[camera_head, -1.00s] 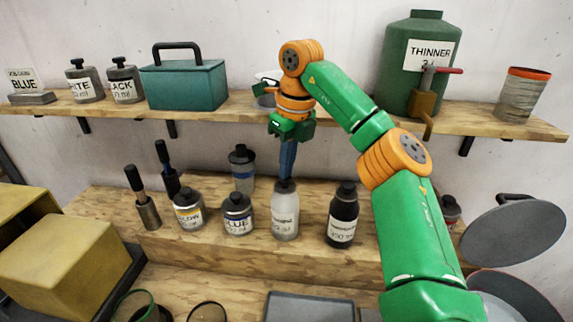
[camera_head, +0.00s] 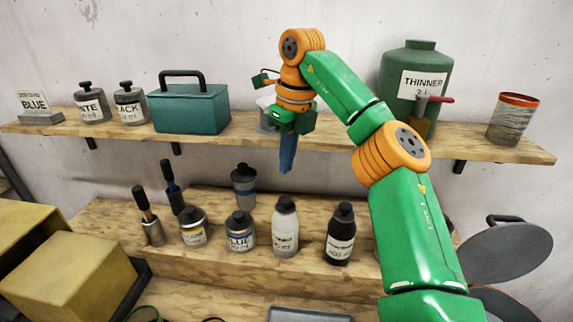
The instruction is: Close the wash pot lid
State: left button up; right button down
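The wash pot lid looks to be the round grey disc (camera_head: 508,255) with a black handle at the right, standing tilted open. Below it, part of a round pot (camera_head: 503,303) shows at the bottom right; my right arm and the frame edge hide the rest. My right gripper (camera_head: 287,168) points down in the middle, empty as far as I see, above the white bottle (camera_head: 285,232) and apart from its black cap. Its blue fingers are seen edge-on, so their opening is unclear. The lid is well to the right of it. My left gripper is not in view.
An upper shelf (camera_head: 350,140) holds a green thinner tank (camera_head: 418,75), a teal box (camera_head: 188,108) and small cans. Several bottles stand on the lower wooden step (camera_head: 110,225). A yellow box (camera_head: 70,275) is at the left. My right arm crosses between the bottles and the lid.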

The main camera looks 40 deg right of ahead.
aim_at(497, 254)
jog(key=k+j, duration=0.55)
jog(key=j, duration=0.2)
jog(key=k+j, duration=0.6)
jog(key=j, duration=0.1)
